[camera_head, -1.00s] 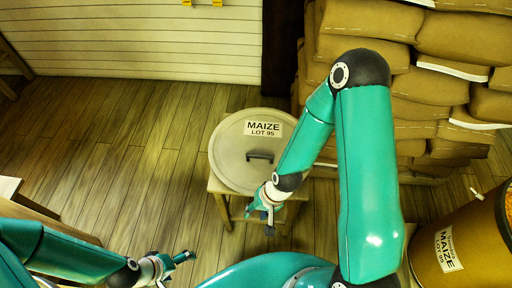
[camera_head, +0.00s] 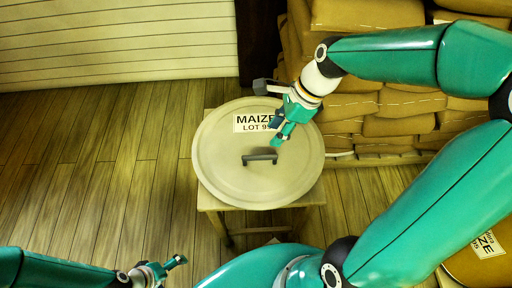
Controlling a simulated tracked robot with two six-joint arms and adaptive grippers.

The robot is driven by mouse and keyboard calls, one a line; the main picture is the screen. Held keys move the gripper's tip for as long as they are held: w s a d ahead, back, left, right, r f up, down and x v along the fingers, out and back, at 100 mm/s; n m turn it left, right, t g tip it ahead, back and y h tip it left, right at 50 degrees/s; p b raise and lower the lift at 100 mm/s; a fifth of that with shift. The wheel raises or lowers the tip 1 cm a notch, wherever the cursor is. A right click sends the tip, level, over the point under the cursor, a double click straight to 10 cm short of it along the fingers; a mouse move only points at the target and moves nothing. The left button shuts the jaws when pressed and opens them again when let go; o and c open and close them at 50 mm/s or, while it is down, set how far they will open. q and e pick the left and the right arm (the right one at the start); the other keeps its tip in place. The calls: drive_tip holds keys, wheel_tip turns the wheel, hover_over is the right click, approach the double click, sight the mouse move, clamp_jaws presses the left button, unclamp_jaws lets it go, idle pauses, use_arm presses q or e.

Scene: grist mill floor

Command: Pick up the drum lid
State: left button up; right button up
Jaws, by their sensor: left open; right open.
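The drum lid (camera_head: 225,165) is a round, pale grey disc lying flat on a small wooden stool (camera_head: 313,193). It has a dark bar handle (camera_head: 260,157) near its middle and a white "MAIZE LOT 95" label, partly covered by my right gripper. My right gripper (camera_head: 272,115) is open and empty over the upper right part of the lid, above and right of the handle. I cannot tell its exact height above the lid. My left gripper (camera_head: 180,262) is open and empty at the lower left, apart from the lid.
Stacked brown sacks (camera_head: 385,125) stand behind and right of the stool. A brown drum (camera_head: 490,262) with a maize label is at the lower right, partly hidden by my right arm. A white slatted wall (camera_head: 120,40) is at the back. The plank floor (camera_head: 110,170) on the left is clear.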

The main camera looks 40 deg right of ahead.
sight(261, 155)
drive_tip(key=b+x, duration=0.2)
drive_tip(key=x, duration=0.5)
drive_tip(key=shift+w+a+f, duration=0.1)
drive_tip(key=shift+a+f, duration=0.05)
drive_tip(key=shift+f, duration=0.2)
drive_tip(key=f, duration=0.1)
drive_tip(key=f+b, duration=0.1)
drive_tip(key=f, duration=0.2)
drive_tip(key=shift+a+f+b, duration=0.1)
drive_tip(key=shift+a+b, duration=0.15)
drive_tip(key=shift+b, duration=0.1)
drive_tip(key=shift+w+a+f, duration=0.2)
drive_tip(key=shift+f, duration=0.25)
clamp_jaws()
drive_tip(key=shift+r, duration=0.1)
